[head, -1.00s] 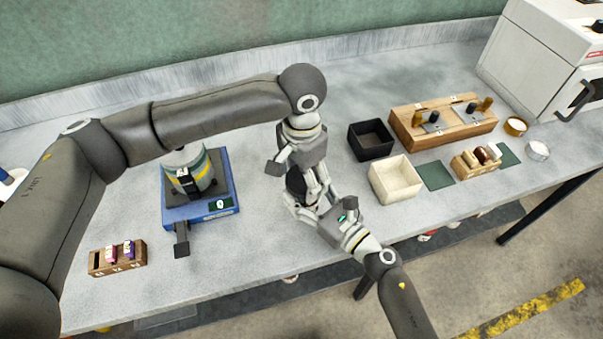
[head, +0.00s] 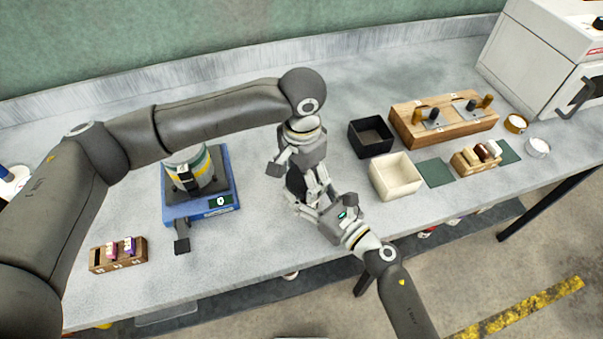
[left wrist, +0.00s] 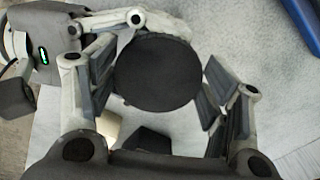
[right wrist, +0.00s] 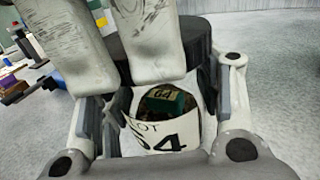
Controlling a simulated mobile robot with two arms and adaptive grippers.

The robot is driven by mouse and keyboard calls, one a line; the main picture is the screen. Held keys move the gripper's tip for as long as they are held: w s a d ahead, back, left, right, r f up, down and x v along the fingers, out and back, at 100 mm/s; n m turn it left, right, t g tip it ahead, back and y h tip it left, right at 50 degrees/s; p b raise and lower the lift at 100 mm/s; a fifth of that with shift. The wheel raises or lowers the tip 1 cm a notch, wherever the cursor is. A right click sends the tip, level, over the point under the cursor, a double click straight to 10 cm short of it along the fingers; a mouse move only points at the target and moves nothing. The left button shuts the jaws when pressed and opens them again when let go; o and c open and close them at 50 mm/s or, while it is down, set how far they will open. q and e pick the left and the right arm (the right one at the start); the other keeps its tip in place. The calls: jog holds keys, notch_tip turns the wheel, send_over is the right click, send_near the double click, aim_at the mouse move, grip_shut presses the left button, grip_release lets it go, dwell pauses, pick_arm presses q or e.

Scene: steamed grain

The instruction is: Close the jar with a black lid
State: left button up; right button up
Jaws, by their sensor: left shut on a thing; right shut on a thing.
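The black lid (left wrist: 157,72) is round and sits between the fingers of my left gripper (left wrist: 160,85), which is shut on it. In the right wrist view the lid (right wrist: 198,45) is at the top of the clear jar (right wrist: 165,135); I cannot tell whether it is fully seated. The jar has a white label with black print and something dark and green inside. My right gripper (right wrist: 165,115) is shut on the jar's sides. In the head view the left gripper (head: 308,190) meets the right gripper (head: 318,210) near the table's front edge, mostly hiding the jar.
A blue scale (head: 205,211) bearing a banded container stands left, near a small wooden rack (head: 118,260). A black box (head: 370,138), a cream box (head: 395,177) and a wooden block (head: 443,124) stand right. Table between scale and grippers is clear.

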pick_arm(q)
jog(key=shift+a+f, duration=0.1)
jog(key=shift+c, duration=0.2)
jog(key=shift+r, duration=0.35)
dwell(0.5)
jog(key=shift+f, duration=0.9)
jog(key=shift+c, duration=0.2)
dwell(0.9)
jog(key=shift+s+r, duration=0.1)
jog(key=shift+r, duration=0.4)
jog(key=shift+r, duration=0.15)
dwell(0.6)
jog(key=shift+f, duration=0.25)
jog(key=shift+f, duration=0.6)
dwell(0.7)
